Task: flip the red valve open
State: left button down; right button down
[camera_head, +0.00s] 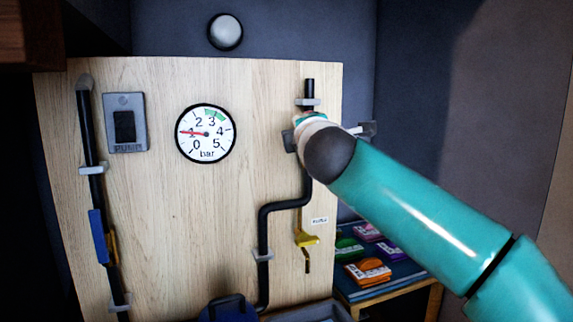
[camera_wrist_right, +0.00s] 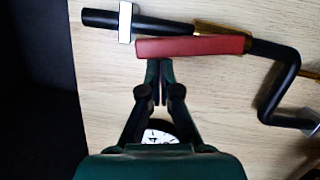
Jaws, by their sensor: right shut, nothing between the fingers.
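The red valve handle (camera_wrist_right: 190,46) shows in the right wrist view as a flat red bar. It lies roughly along the black pipe (camera_wrist_right: 274,94), beside the brass valve body (camera_wrist_right: 208,27). My right gripper (camera_wrist_right: 160,66) is shut and empty, its fingertips right at the long edge of the handle; I cannot tell whether they touch it. In the head view my teal right arm reaches in from the right and hides the valve; part of the right gripper (camera_head: 290,140) shows beside the wrist. My left gripper is not in view.
Coloured packets (camera_head: 367,271) lie on a table at right.

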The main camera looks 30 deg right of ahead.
jog(key=shift+a+f, duration=0.1)
jog(key=s+a+f+b, duration=0.1)
jog(key=s+a+b, duration=0.4)
jog(key=s+a, duration=0.2)
jog(key=shift+s+a+f, duration=0.15)
jog(key=shift+s+f, duration=0.1)
jog(key=shift+s, duration=0.65)
